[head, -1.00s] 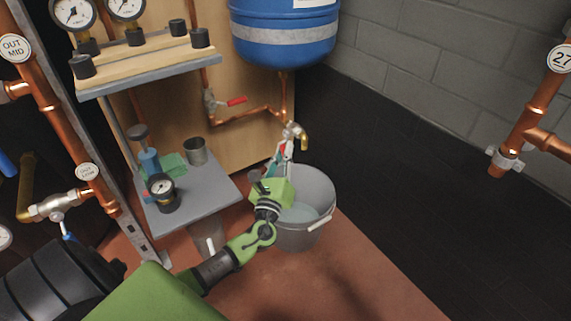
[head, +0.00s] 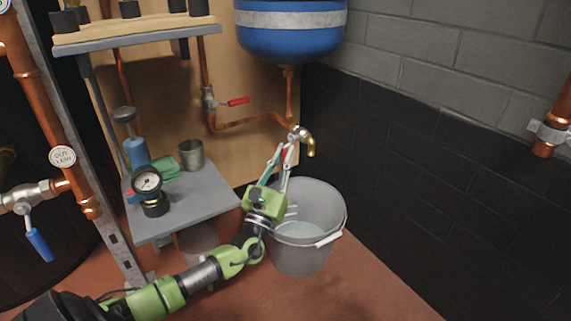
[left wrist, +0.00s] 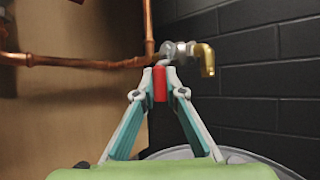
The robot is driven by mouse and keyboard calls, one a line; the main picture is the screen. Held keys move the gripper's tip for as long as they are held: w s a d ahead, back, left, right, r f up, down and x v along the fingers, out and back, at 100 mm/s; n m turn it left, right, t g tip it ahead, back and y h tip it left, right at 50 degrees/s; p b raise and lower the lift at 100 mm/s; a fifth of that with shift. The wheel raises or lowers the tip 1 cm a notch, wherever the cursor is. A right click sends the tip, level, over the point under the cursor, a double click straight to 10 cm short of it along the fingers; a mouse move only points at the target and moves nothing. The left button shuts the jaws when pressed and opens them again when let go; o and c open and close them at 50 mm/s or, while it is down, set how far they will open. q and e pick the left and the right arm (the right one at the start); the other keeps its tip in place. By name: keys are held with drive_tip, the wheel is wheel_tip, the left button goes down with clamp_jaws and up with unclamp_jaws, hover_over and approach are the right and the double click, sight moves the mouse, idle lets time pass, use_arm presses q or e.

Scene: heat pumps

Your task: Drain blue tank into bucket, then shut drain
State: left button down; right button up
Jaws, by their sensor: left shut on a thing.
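The blue tank (head: 290,38) hangs at the top of the head view, with a copper pipe running down from it. The drain tap (head: 301,138) has a brass spout that points down above the bucket. My left gripper (head: 285,150) is shut on the tap's red handle, which shows between the fingertips in the left wrist view (left wrist: 160,84). The grey bucket (head: 334,205) stands on the floor under the spout with some water (head: 300,230) in it. I see no clear stream from the spout. My right gripper is not in view.
A red-handled valve (head: 236,101) sits on the copper pipe left of the tank. A grey shelf (head: 200,205) with a gauge (head: 147,181), a metal cup (head: 191,154) and a green cloth stands left of the bucket. A dark wall is at right.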

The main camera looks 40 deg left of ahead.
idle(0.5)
use_arm(q)
drive_tip(key=c, duration=2.1)
unclamp_jaws()
drive_tip(key=shift+a, duration=0.1)
